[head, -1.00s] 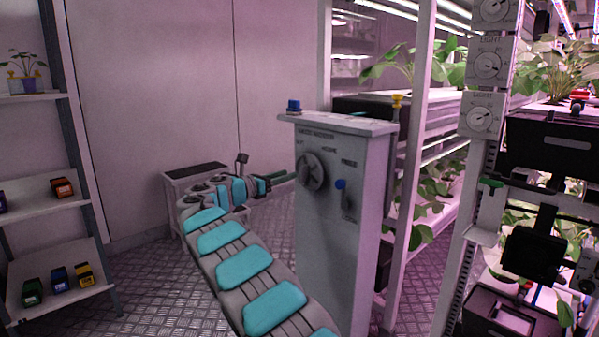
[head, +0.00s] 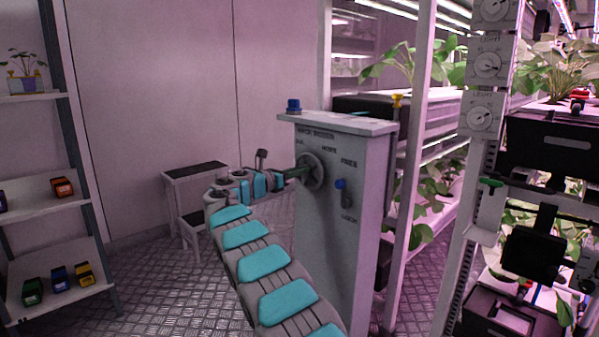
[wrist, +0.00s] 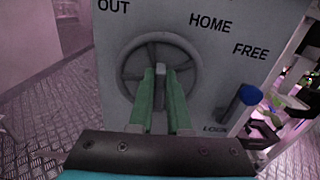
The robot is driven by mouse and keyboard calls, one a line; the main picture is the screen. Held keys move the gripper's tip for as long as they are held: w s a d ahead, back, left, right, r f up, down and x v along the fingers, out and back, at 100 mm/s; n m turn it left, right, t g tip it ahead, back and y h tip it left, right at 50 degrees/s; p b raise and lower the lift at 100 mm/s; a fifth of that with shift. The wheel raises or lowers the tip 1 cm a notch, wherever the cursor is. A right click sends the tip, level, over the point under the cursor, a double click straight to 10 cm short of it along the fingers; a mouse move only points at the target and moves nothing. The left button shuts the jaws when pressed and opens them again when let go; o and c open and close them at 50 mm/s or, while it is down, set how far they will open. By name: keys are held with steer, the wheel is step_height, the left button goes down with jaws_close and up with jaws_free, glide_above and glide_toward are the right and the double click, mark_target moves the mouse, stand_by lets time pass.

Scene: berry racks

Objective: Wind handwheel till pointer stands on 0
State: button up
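The handwheel (head: 311,171) is a grey spoked wheel on the front of a pale grey cabinet (head: 340,240). In the wrist view the handwheel (wrist: 127,62) fills the upper middle, below the words OUT and HOME. My gripper (head: 302,171) is at the wheel's front; in the wrist view its two green fingers (wrist: 159,75) reach the wheel's middle, with a small grey part between their tips. Whether they press on that part is not clear. I cannot make out a pointer or a 0 at the wheel.
A blue-knobbed lever (head: 341,185) sits right of the wheel, between FREE and LOCK. A blue button (head: 293,106) tops the cabinet. Several LIGHT dials (head: 482,118) line the rack post at right. A small step stool (head: 196,172) stands behind my arm, shelves (head: 50,200) at left.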

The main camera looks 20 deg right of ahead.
jaws_close()
steer(key=shift+m, duration=0.4)
